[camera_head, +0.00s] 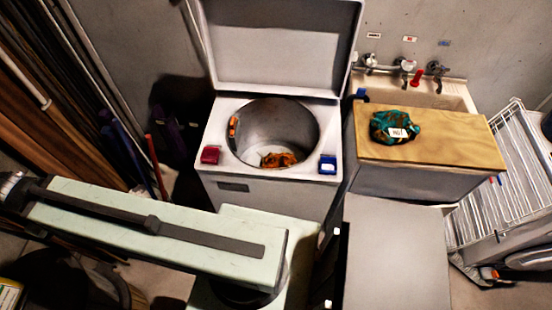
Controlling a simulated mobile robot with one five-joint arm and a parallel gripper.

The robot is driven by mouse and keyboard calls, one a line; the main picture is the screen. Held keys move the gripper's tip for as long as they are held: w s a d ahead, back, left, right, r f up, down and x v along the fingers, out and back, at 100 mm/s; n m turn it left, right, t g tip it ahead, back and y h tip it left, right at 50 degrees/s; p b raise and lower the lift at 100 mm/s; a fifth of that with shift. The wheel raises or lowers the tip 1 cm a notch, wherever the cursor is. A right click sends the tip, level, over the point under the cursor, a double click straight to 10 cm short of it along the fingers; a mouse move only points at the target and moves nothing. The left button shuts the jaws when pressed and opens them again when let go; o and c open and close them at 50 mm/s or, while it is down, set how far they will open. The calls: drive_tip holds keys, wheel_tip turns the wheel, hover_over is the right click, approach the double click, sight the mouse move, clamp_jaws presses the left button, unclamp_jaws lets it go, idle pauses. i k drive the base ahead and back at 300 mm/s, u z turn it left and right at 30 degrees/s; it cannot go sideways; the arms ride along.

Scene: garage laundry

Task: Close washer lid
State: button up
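The washer (265,197) is a light grey top-loader standing in the middle of the camera_head view. Its lid (282,50) is open and stands upright against the back wall. The round drum opening (272,135) is uncovered, with orange cloth (279,160) at the bottom and a small orange item on the inner left wall. A red item (211,155) sits on the front left of the washer top, and a blue box (328,164) on the front right. My pale green arm lies across the lower left, below the washer. I cannot make out my gripper.
A wooden board (440,145) with a teal bundle (394,128) covers part of the utility sink (425,92) at right. A grey surface (395,260) stands in front of it. A white wire rack (500,190) is far right. Planks and poles lean at left.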

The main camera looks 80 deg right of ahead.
sight(301, 47)
drive_tip(key=k, duration=0.9)
drive_tip(key=u, duration=1.7)
drive_tip(key=i, duration=1.3)
drive_tip(key=z, duration=4.25)
drive_tip(key=i, duration=1.05)
drive_tip(key=z, duration=0.15)
